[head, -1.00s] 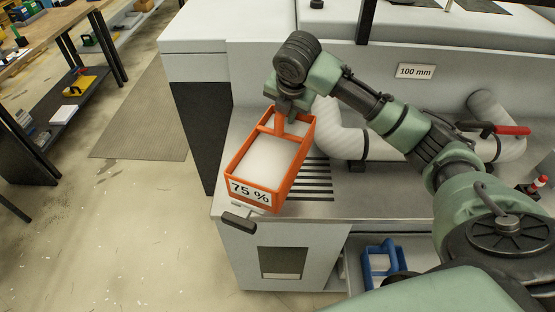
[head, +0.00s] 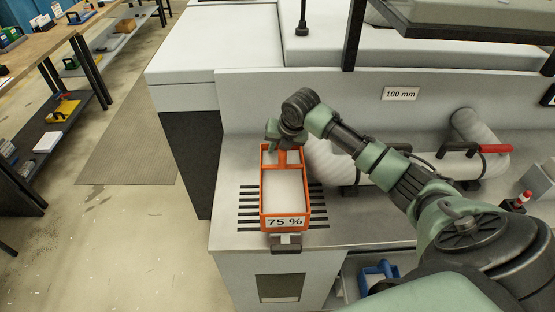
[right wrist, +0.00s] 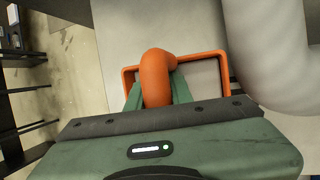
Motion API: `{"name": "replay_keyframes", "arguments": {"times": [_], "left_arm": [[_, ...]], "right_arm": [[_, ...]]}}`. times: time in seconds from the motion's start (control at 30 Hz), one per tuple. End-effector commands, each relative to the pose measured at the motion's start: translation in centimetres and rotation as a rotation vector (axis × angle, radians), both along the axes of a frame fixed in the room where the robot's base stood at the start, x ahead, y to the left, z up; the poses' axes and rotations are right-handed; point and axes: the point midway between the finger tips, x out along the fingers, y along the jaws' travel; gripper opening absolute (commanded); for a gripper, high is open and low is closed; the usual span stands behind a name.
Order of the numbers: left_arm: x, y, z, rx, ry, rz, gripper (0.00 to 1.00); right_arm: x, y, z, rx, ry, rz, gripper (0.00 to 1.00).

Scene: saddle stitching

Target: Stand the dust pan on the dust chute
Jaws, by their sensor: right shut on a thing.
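The dust pan (head: 286,221) is an orange open-topped box with white contents and a "75 %" label on its near side. It is over the dust chute (head: 249,207), a set of dark slots in the grey metal top; slots show on both sides of it. I cannot tell whether its base touches the slots. My right gripper (head: 283,142) is shut on the pan's handle at the far end. In the right wrist view the orange handle (right wrist: 156,80) sits between the fingers, with the pan's rim (right wrist: 128,76) beyond. My left gripper is not in view.
A white pipe (head: 328,163) runs right of the pan, with a red-handled valve (head: 495,149) further along. A "100 mm" sign (head: 400,93) is on the machine behind. A small handle (head: 286,246) juts from the front edge. A blue item (head: 378,272) sits below.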

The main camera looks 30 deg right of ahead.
Motion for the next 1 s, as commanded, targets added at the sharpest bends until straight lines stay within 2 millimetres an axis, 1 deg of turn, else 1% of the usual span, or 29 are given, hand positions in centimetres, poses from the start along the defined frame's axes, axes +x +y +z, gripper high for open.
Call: {"name": "replay_keyframes", "arguments": {"times": [0.03,0.1,0.27,0.5,0.6,0.8,0.83,0.87,0.9,1.0], "left_arm": [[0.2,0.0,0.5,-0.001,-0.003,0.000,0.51],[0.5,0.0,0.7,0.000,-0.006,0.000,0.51],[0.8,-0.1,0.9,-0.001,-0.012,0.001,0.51],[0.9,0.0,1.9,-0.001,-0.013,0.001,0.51],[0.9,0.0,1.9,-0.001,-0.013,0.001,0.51],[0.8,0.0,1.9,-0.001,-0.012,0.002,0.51],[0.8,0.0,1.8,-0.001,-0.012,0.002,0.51],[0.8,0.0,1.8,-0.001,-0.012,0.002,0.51],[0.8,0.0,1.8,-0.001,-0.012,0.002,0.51],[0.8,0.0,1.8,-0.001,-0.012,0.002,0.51]], "right_arm": [[0.0,0.1,-0.6,0.003,0.001,-0.002,0.00],[0.0,0.0,-1.4,0.002,-0.001,-0.001,0.00],[0.1,0.1,-2.5,0.003,-0.003,-0.001,0.00],[0.0,0.1,-5.7,0.003,-0.001,-0.003,0.00],[0.1,0.0,-6.4,0.002,-0.003,-0.001,0.00],[0.1,0.0,-6.5,0.001,-0.004,-0.001,0.00],[0.0,0.0,-6.7,0.000,-0.001,0.000,0.30],[0.0,0.0,-6.7,0.000,-0.001,0.000,0.38],[0.0,0.0,-6.7,-0.001,-0.001,0.000,0.43],[0.0,0.0,-6.7,-0.001,-0.001,0.000,0.43]]}}
